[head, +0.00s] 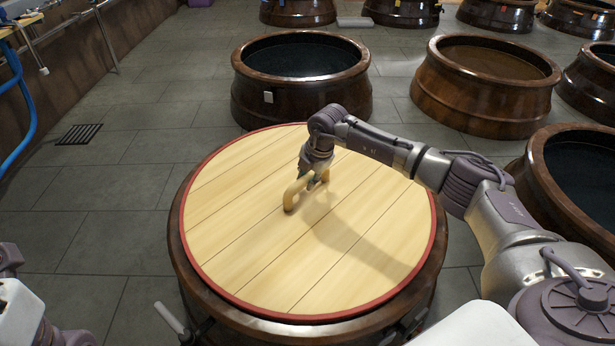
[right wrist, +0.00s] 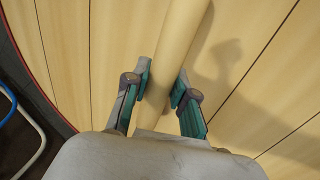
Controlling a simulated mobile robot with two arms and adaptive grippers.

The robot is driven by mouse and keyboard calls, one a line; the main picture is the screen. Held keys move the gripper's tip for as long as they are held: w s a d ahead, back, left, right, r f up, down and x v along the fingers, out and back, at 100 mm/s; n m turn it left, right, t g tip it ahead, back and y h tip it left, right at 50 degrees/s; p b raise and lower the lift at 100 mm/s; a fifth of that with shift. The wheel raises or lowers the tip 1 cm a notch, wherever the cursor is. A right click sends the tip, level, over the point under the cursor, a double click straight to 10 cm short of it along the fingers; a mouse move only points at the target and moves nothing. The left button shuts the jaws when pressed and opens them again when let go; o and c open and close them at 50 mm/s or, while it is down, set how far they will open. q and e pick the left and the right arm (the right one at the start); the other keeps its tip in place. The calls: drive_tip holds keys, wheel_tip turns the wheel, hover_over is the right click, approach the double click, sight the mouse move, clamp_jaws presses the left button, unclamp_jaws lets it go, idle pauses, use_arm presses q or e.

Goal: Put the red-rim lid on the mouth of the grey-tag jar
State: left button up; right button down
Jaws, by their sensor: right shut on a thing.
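The red-rim lid (head: 240,230) is a large round disc of pale planks with a red edge and a bar handle (head: 291,197). It lies about level over a brown round body (head: 190,268) right in front of me; whether it touches that body I cannot tell. My right gripper (head: 312,182) is shut on the handle. In the right wrist view the fingers (right wrist: 160,88) sit on both sides of the handle bar (right wrist: 177,60). The grey-tag jar (head: 245,104) stands just behind the lid, dark brown, with a small pale tag (head: 268,97) and an open, dark mouth (head: 302,56).
An open jar with brown contents (head: 486,90) stands to the right of the grey-tag jar, and another dark open jar (head: 550,185) is nearer right. More jars line the back. Grey tiled floor (head: 110,180) is clear on the left, with a drain grate (head: 79,134).

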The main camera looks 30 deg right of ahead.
drive_tip(key=shift+r, duration=0.1)
drive_tip(key=c, duration=1)
unclamp_jaws()
drive_tip(key=shift+o, duration=0.7)
